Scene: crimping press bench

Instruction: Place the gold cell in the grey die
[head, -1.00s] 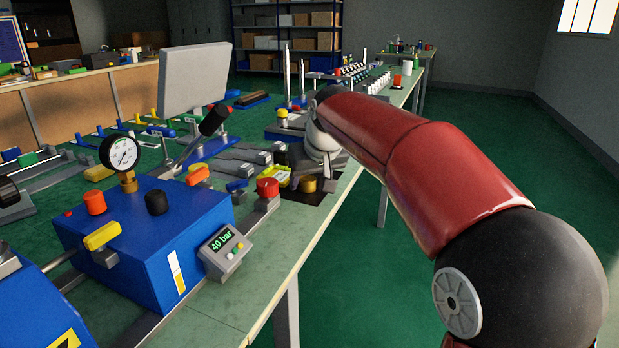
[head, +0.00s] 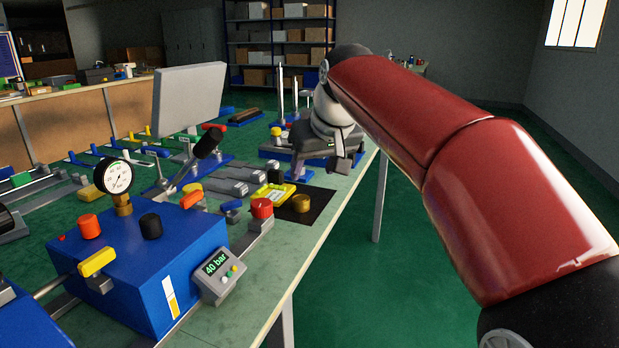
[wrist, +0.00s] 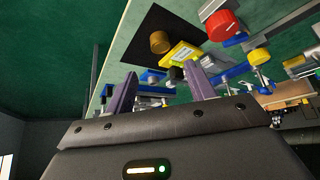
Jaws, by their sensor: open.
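The gold cell (head: 301,203) is a short gold cylinder standing on a black mat (head: 319,202) near the bench's right edge. It also shows in the wrist view (wrist: 160,42), ahead of the fingers and apart from them. My gripper (head: 343,166) is open and empty, raised beyond the mat in the head view. Its two fingers (wrist: 160,88) are spread in the wrist view with nothing between them. Several grey blocks lie on the bench, and I cannot tell which is the grey die.
A yellow device (head: 270,195) and a red knob (head: 262,208) sit beside the mat. A blue press unit (head: 150,255) with a gauge (head: 117,177), a lever and a "40 bar" display (head: 218,270) fills the near bench. The green floor at right is open.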

